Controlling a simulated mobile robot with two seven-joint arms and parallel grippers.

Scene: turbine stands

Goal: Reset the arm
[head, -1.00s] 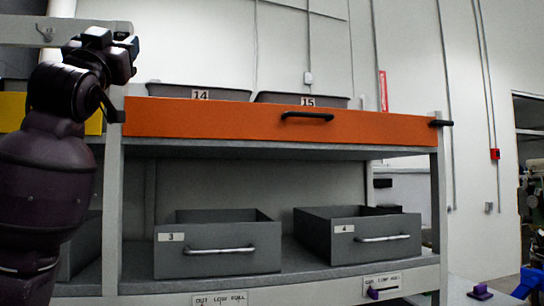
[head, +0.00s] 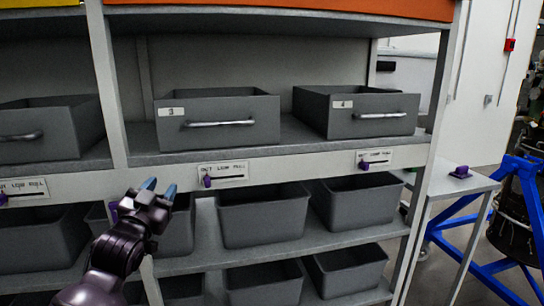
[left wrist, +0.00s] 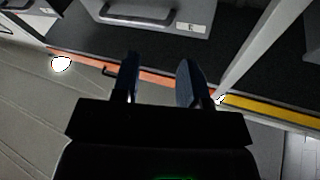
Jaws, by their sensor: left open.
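My left arm reaches up from the bottom left of the head view. Its gripper (head: 158,190) is in front of the shelf rack, just below the labelled front edge of the middle shelf. Its two blue-grey fingers are apart with nothing between them. The left wrist view also shows the open, empty fingers (left wrist: 158,82). My right gripper is in neither view.
Grey bins numbered 3 (head: 218,122) and 4 (head: 357,112) stand on the middle shelf. Several more bins, such as one grey bin (head: 263,217), fill the lower shelves. A blue frame (head: 488,240) and a side table (head: 450,186) stand at the right.

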